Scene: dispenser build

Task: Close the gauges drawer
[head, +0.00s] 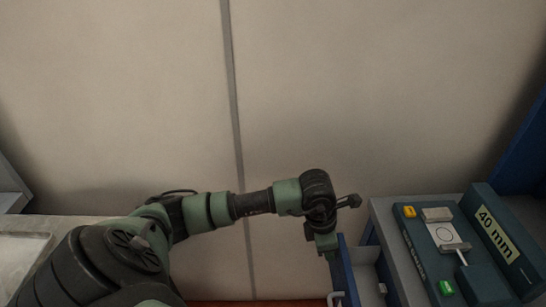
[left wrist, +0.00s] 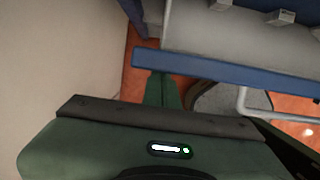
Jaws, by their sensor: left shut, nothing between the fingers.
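The open drawer has a blue front (head: 348,271) and a grey inside (head: 365,262), at the lower middle right of the head view. Its light bar handle (head: 336,298) is on the outer face, at the bottom edge. In the left wrist view the blue front (left wrist: 230,73) crosses the top, with the handle (left wrist: 262,112) below it and grey blocks (left wrist: 283,17) inside. My left gripper (head: 328,248) is shut and empty, beside the outer face near one end. Its fingers (left wrist: 163,92) reach to the blue front; I cannot tell if they touch. My right gripper is out of view.
A grey-topped unit (head: 385,213) stands right of the drawer, bearing a dark blue station with yellow and green buttons and a block labelled 40 mm (head: 497,236). A pale wall (head: 320,90) is behind. A pale worktop (head: 60,228) is at left. Orange floor (head: 262,303) shows below.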

